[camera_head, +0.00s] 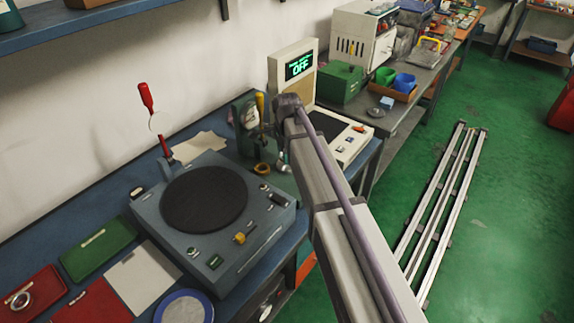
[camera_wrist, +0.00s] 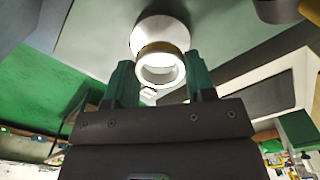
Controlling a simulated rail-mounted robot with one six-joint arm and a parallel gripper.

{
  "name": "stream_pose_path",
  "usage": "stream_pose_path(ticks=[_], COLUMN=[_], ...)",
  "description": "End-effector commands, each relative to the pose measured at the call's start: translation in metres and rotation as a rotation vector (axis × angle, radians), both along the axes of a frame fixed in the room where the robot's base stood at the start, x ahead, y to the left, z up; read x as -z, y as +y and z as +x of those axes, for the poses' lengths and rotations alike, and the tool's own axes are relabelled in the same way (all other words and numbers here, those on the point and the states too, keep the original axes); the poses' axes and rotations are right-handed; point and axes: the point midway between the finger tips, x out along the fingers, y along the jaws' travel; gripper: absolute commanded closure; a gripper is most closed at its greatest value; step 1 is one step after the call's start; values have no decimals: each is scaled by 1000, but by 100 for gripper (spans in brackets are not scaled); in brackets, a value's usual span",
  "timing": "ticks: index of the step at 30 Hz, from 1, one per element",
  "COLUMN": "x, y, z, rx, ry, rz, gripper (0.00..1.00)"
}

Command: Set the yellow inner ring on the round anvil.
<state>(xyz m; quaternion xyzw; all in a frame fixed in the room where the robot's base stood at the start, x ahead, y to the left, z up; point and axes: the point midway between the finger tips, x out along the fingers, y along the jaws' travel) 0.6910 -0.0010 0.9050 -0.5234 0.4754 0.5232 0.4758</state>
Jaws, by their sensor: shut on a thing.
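My gripper (camera_wrist: 160,80) shows in the wrist view with its two green fingers on either side of a ring, and it is shut on it. The yellow inner ring (camera_wrist: 160,48) has a yellow-brown band and a pale, bright face around its opening. Behind it in the wrist view is a pale round disc (camera_wrist: 160,27), perhaps the round anvil; I cannot tell whether the ring touches it. In the head view the yellow ring (camera_head: 262,168) shows small, low in front of the green press (camera_head: 243,125). My arm hides part of the press there.
A grey machine with a black round plate (camera_head: 205,198) stands left of the press. A cream device reading OFF (camera_head: 299,66) stands behind my arm. Green (camera_head: 97,245) and red (camera_head: 35,291) trays lie at the left; a silver ring is on the red one.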

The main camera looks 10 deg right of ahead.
Motion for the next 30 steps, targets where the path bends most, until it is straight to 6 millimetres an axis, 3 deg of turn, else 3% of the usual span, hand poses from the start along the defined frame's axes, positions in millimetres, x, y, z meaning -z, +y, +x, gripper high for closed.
stream_pose_path(ticks=[1,3,14,15,22,30], x=[22,29,28,27,26,24], y=[0,0,0,0,0,0], z=[0,0,0,0,0,0], rx=[0,0,0,0,0,0], ry=[0,0,0,0,0,0], rz=[0,0,0,0,0,0], gripper=[80,80,84,47,25,25])
